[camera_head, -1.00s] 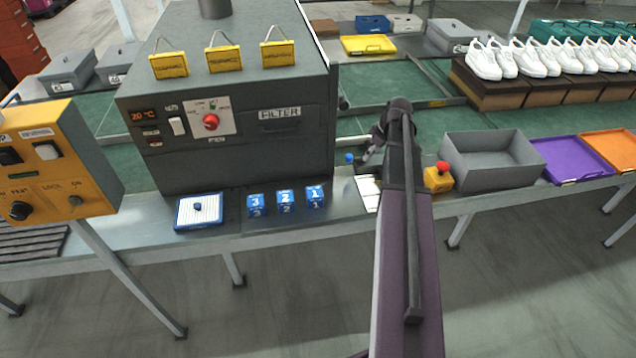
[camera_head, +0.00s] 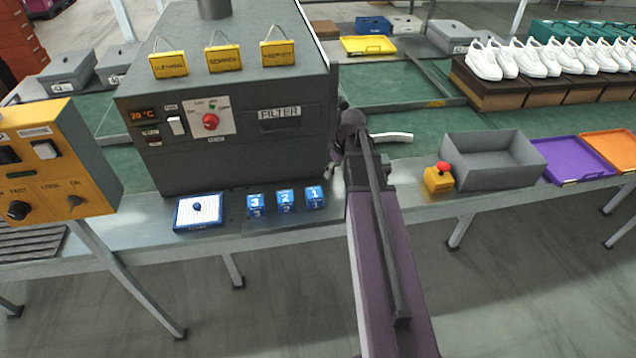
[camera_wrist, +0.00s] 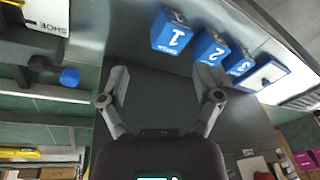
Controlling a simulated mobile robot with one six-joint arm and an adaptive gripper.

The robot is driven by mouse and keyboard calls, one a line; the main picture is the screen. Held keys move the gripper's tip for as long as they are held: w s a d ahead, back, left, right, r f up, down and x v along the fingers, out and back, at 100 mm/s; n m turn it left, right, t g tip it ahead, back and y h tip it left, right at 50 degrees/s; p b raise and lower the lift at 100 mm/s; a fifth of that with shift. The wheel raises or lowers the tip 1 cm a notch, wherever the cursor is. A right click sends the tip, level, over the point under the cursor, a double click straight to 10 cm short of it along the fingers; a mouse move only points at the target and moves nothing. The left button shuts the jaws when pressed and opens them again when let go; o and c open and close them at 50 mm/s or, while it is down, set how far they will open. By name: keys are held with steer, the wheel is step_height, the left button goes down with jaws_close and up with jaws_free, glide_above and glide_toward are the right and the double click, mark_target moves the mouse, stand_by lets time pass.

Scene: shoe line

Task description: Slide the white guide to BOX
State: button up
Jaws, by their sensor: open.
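A white plate printed SHOE (camera_wrist: 45,15) is at the top left there; no BOX marking is readable. My gripper (camera_wrist: 161,82) is open and empty, apart from the knob, which lies to its left. In the head view my gripper is mostly hidden beside the filter machine.
Blue blocks numbered 1 (camera_head: 315,196), 2 (camera_head: 286,200) and 3 (camera_head: 255,205) stand left of my arm. The dark filter machine (camera_head: 240,160) is close behind them. A red-topped yellow button box (camera_head: 438,180) and a grey bin (camera_head: 500,175) stand to the right.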

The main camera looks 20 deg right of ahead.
steer(key=s+a, duration=0.2)
steer(key=a, duration=0.4)
steer(key=shift+a+f+m+g, duration=0.25)
steer(key=shift+a+m+g, duration=0.05)
steer(key=shift+a+m, duration=0.1)
steer(key=n+t+p, duration=0.1)
steer(key=n+t, duration=0.2)
steer(key=n, duration=0.1)
glide_toward(388, 168)
steer(key=d+v, duration=0.1)
steer(key=v, duration=0.3)
steer(key=shift+s+a+f+y, duration=0.1)
steer(key=shift+a+f+y, duration=0.1)
steer(key=shift+y, duration=0.1)
steer(key=shift+f, duration=0.1)
steer(key=b+x, duration=1.2)
steer(key=x, duration=0.1)
steer(key=shift+f, duration=0.25)
